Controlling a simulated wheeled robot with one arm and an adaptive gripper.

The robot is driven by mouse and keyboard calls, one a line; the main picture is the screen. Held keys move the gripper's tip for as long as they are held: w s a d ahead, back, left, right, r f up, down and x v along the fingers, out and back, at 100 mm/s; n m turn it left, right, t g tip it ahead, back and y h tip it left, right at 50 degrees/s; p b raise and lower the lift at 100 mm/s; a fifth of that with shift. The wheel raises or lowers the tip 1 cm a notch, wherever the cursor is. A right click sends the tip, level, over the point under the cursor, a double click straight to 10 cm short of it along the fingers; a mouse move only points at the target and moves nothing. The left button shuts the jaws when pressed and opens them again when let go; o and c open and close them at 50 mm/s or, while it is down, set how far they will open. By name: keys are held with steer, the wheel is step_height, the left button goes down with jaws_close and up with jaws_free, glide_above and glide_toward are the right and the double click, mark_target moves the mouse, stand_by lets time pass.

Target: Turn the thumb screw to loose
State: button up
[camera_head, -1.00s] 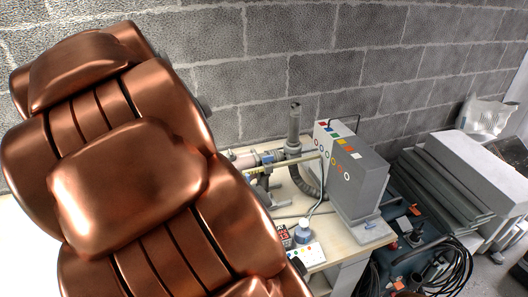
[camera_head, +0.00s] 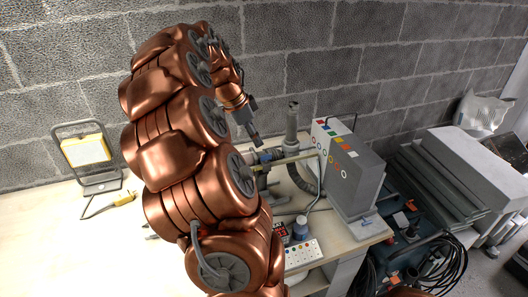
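My copper-coloured arm reaches up and over the bench, and my dark grey gripper (camera_head: 256,141) points down.
A work lamp (camera_head: 86,150) stands at left. The bench's left part (camera_head: 60,240) is mostly clear.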

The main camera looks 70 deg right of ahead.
mark_target(265, 155)
steer(key=shift+p+x, duration=1.3)
steer(key=shift+x, duration=2.55)
jaws_close()
